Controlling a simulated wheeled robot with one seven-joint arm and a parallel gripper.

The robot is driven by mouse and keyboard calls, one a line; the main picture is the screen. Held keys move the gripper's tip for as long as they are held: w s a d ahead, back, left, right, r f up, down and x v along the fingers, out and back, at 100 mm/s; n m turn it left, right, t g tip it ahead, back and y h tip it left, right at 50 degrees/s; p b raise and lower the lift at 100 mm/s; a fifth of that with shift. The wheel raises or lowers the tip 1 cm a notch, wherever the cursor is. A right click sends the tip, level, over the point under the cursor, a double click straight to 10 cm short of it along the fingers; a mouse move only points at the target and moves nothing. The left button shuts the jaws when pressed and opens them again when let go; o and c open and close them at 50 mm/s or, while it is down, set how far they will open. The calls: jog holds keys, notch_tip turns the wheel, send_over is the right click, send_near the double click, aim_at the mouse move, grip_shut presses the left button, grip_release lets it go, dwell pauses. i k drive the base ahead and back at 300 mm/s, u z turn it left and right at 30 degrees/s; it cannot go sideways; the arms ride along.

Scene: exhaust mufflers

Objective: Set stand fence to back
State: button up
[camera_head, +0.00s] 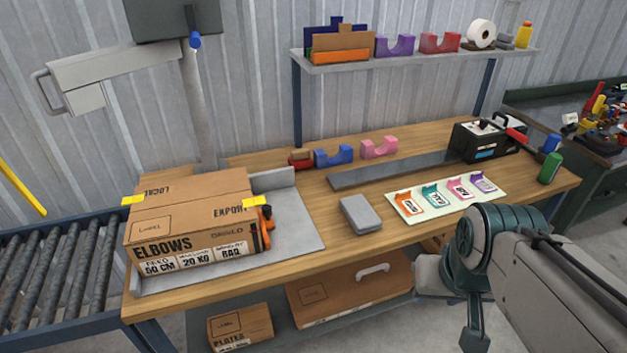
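No part is labelled as the stand fence, so I cannot tell for certain which piece it is. A grey plate (308,232) lies at the table's left end, with a low upright grey wall (273,180) along its back edge. A cardboard box (190,225) marked ELBOWS rests on this plate and hides much of it. A long flat dark grey bar (395,170) lies further right, ending near a black machine (490,138) with a red handle. My arm shows at the lower right, in front of the table; its gripper is not visible.
A grey block (360,214) and a pale sheet with several coloured cards (447,200) lie near the front edge. Blue (333,156) and pink (379,148) cradles stand behind the bar. A roller conveyor (55,275) adjoins at left. A shelf (420,59) hangs above the back.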

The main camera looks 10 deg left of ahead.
aim_at(265, 221)
jog(key=z, duration=0.05)
jog(key=i, duration=0.8)
jog(key=u, duration=0.65)
jog(key=i, duration=0.45)
jog(key=u, duration=0.35)
